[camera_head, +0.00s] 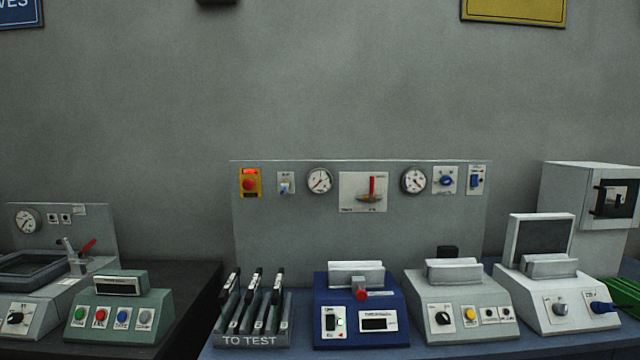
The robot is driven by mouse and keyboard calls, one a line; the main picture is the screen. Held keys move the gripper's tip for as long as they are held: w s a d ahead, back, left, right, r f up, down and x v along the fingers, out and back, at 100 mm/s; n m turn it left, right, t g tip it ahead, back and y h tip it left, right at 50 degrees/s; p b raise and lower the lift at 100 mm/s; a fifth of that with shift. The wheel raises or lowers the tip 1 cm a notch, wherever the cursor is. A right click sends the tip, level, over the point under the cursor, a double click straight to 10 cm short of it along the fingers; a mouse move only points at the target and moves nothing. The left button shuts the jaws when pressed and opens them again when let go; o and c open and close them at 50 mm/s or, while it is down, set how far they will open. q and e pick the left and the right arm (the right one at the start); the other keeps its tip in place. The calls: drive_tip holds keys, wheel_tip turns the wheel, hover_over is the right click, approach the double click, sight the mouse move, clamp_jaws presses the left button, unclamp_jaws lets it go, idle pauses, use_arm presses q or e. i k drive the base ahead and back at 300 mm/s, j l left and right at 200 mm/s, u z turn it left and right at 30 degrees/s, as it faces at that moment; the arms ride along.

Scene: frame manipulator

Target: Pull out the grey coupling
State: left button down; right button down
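I cannot tell for certain which part is the grey coupling. A small round grey fitting (560,309) sits on the front of the white device (535,318) at the right, left of a blue-handled part (601,307). A red-tipped grey fitting (360,291) sticks out of the front of the blue device (388,303). Neither of my grippers shows in the head view.
A grey gauge panel (290,225) stands behind the blue bench (450,349). A "TO TEST" rack (250,341) holds black-topped tools. A grey device (465,298) stands between the blue and white ones. Green device (108,318) at left; green item (625,294) at right edge.

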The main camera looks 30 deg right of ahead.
sight(285, 187)
drive_tip(key=i+l+u, duration=0.1)
drive_tip(key=l+u, duration=0.2)
drive_tip(key=l, duration=0.3)
drive_tip(key=l+u, duration=0.35)
drive_tip(key=l, duration=0.25)
